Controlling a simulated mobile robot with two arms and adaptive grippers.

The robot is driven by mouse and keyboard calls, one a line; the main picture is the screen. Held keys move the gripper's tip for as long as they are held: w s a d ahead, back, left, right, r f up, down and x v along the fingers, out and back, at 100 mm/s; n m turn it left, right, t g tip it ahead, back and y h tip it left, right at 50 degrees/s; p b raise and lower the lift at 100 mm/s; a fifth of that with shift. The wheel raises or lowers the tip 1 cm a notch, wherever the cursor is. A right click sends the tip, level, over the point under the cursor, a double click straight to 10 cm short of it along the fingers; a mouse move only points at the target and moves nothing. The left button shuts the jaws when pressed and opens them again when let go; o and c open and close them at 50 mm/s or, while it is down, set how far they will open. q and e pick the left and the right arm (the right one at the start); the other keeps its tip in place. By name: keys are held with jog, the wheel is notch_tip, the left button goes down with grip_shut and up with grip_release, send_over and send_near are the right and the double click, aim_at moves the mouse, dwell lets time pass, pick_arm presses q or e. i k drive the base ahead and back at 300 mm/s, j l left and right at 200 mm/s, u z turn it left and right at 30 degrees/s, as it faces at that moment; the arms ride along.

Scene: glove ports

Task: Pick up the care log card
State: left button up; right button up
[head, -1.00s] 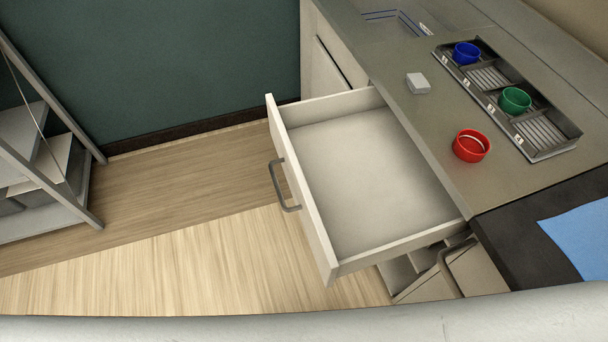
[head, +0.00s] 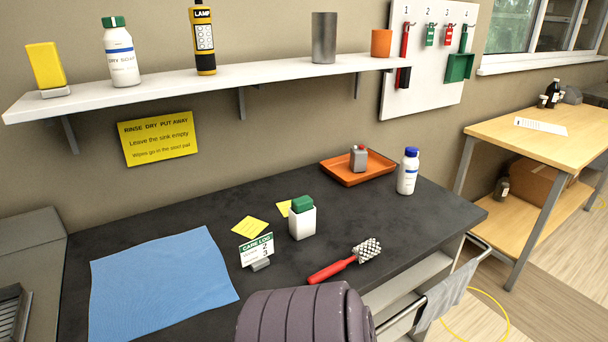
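The care log card (head: 256,249) is a small white card with a green header reading "CARE LOG". It stands upright, slightly tilted, in a small grey holder (head: 261,265) on the dark counter (head: 180,215). It is to the right of a blue cloth and left of a white container with a green lid. Neither of my grippers shows in the head view, so I cannot see their state.
A blue cloth (head: 160,283), white green-lidded container (head: 302,219), red-handled brush (head: 345,262), and orange tray (head: 330,173) lie around the card. A dark ribbed rounded shape (head: 305,317) covers the counter's front edge. A shelf (head: 160,90) hangs above.

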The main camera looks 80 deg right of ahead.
aim_at(253, 253)
jog(key=z, duration=2.25)
jog(key=l, duration=0.1)
